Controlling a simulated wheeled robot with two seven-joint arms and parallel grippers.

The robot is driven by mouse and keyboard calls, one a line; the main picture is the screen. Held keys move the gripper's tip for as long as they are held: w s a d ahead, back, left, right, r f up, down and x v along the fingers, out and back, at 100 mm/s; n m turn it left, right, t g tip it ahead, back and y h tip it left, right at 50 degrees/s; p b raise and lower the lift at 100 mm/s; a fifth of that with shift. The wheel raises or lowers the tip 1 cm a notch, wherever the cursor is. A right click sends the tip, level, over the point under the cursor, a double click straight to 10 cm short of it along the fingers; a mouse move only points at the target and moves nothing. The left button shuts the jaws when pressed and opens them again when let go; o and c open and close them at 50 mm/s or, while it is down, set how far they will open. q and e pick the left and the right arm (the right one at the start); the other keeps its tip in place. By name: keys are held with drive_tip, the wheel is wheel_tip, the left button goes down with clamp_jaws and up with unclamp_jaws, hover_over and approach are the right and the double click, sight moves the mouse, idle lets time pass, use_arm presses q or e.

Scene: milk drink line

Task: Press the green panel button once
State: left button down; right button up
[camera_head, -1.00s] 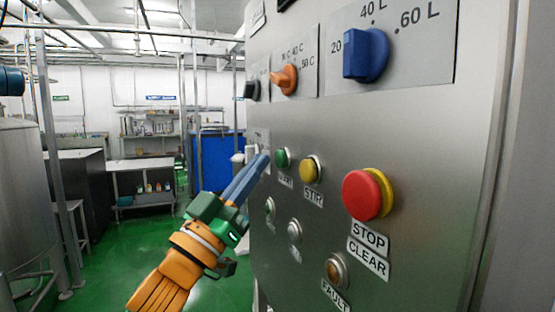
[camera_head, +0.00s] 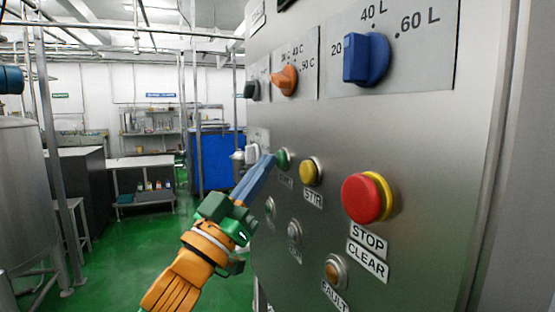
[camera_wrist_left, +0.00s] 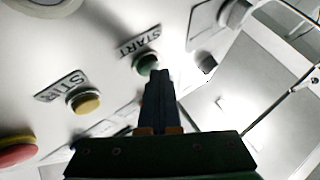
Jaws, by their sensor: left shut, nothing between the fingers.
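The green button (camera_head: 283,159) sits on the metal control panel (camera_head: 430,150), left of the yellow STIR button (camera_head: 311,171). In the left wrist view the green button (camera_wrist_left: 146,64) shows beside its START label (camera_wrist_left: 140,41), just beyond the fingertips. My left gripper (camera_head: 270,160) is shut and empty, its blue fingers pointing at the green button. The tips look very close to it; I cannot tell whether they touch. In the wrist view the fingers (camera_wrist_left: 158,74) partly cover the button's lower edge. My right gripper is not in view.
The big red STOP button (camera_head: 363,198) stands out from the panel at right. Orange (camera_head: 285,80) and blue (camera_head: 365,56) knobs are above. Several small lamps are below the buttons.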

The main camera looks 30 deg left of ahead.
use_arm(q)
drive_tip(key=shift+w+d, duration=0.15)
idle(0.7)
drive_tip(key=shift+s+a, duration=0.5)
drive_tip(key=shift+s, duration=0.1)
drive_tip(key=s+a+b, duration=0.3)
drive_tip(key=shift+s+a, duration=0.1)
drive_tip(key=shift+s, duration=0.3)
drive_tip(key=shift+f, duration=0.1)
idle(0.4)
